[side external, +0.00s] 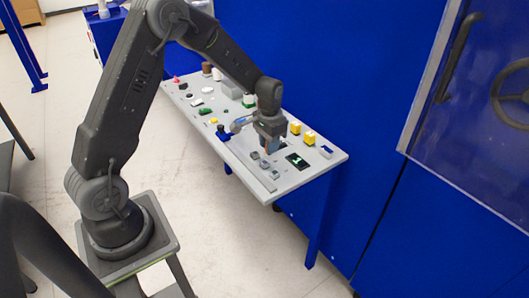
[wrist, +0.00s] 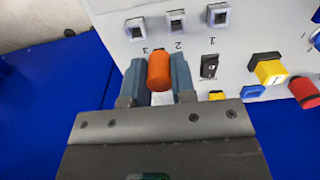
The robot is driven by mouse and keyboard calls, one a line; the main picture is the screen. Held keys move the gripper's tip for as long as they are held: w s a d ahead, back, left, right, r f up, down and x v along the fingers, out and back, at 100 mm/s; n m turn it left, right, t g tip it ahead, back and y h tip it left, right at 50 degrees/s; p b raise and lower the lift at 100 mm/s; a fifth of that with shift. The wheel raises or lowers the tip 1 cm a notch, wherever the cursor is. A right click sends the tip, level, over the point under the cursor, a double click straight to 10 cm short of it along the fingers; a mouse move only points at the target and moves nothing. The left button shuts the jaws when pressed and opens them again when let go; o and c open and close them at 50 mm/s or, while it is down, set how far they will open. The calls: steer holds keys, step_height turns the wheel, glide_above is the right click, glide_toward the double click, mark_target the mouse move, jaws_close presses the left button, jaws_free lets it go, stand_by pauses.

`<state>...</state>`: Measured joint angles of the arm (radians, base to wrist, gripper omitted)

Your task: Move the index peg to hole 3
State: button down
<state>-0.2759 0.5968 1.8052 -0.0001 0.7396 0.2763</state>
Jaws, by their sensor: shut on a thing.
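The index peg (wrist: 159,72) is orange and round and sits between the two blue-grey fingers of my gripper (wrist: 160,63) in the wrist view. My gripper is shut on it. In the side external view my gripper (side external: 269,148) is low over the panel, and the peg is too small there to make out well. Three square grey sockets stand in a row beyond the peg, labelled 3 (wrist: 135,28), 2 (wrist: 177,21) and 1 (wrist: 218,14). The peg lies short of the row, roughly between labels 3 and 2. Its lower end is hidden, so I cannot tell whether it touches the panel.
The grey panel (side external: 310,172) carries many small controls. A black switch (wrist: 209,67), a yellow block (wrist: 270,71) and a red knob (wrist: 304,92) stand right of my gripper in the wrist view. A blue wall (side external: 330,70) rises behind the panel.

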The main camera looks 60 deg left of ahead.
steer(key=shift+d+f, duration=1.65)
steer(key=shift+f, duration=0.2)
steer(key=shift+f, duration=1.1)
steer(key=c, duration=0.9)
jaws_free()
steer(key=shift+o, duration=0.2)
steer(key=shift+r, duration=0.1)
step_height(320, 180, up, 13)
steer(key=s+d+r+t, duration=0.2)
steer(key=s+d+r, duration=0.3)
steer(key=s+r, duration=0.5)
steer(key=s+d+r+t, duration=0.1)
steer(key=s+d+r, duration=0.1)
steer(key=s, duration=0.4)
steer(key=s+d+r+t, duration=0.2)
steer(key=s, duration=0.5)
steer(key=shift+s+t, duration=0.15)
steer(key=shift+t, duration=0.15)
